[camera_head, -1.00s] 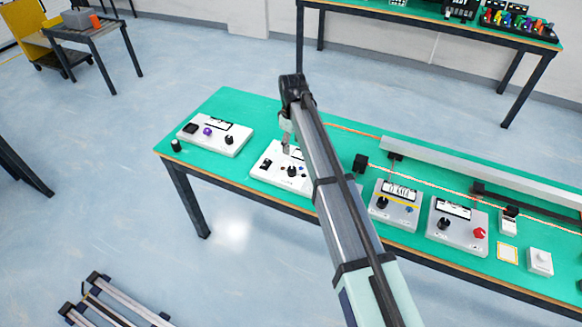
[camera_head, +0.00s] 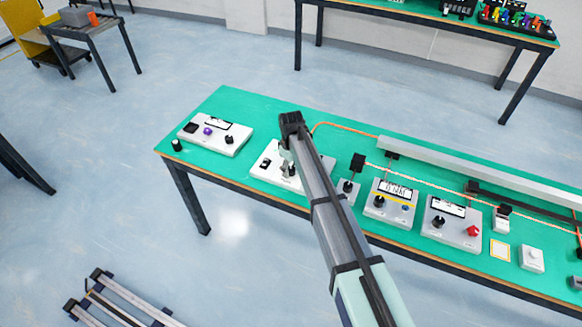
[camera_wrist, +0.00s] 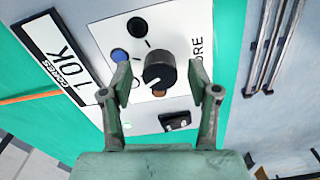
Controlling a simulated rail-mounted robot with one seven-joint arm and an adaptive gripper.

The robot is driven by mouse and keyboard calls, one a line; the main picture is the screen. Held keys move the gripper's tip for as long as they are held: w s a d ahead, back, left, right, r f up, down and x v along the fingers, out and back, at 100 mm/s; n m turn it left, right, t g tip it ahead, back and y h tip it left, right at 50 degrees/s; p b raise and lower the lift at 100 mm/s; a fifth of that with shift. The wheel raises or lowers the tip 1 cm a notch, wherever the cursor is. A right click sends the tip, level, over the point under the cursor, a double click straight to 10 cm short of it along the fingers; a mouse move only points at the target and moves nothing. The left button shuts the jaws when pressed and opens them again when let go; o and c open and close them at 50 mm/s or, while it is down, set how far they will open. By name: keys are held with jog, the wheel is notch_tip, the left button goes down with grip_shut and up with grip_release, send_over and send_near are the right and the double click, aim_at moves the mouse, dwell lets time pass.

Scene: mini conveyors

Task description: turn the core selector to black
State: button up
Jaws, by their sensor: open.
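The core selector is a black round knob (camera_wrist: 159,66) on a white panel (camera_wrist: 185,20) in the wrist view. A white line on the knob points to the lower left in that picture. Around the knob are a black dot (camera_wrist: 137,27), a blue dot (camera_wrist: 119,55) and a brown-orange dot (camera_wrist: 159,93) partly hidden by the knob. My gripper (camera_wrist: 159,76) is open, with one finger on each side of the knob; I cannot tell whether either touches it. In the head view my gripper (camera_head: 287,160) is low over the same panel (camera_head: 262,173).
In the head view another white panel (camera_head: 222,148) lies to the left, and grey panels (camera_head: 384,212) to the right. Green tabletop (camera_head: 235,108) behind is bare.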

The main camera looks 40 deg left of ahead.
jog(key=c, duration=1.2)
jog(key=shift+o, duration=0.2)
jog(key=shift+m, duration=0.3)
jog(key=m+b, duration=0.2)
jog(key=m, duration=0.1)
jog(key=shift+f+m, duration=0.1)
jog(key=shift+m, duration=0.2)
jog(key=m+b, duration=0.2)
jog(key=m, duration=0.3)
jog(key=m+b, duration=0.1)
jog(key=m, duration=0.4)
jog(key=shift+m, duration=0.4)
jog(key=m+b, duration=0.1)
jog(key=m, duration=0.3)
jog(key=shift+m, duration=0.4)
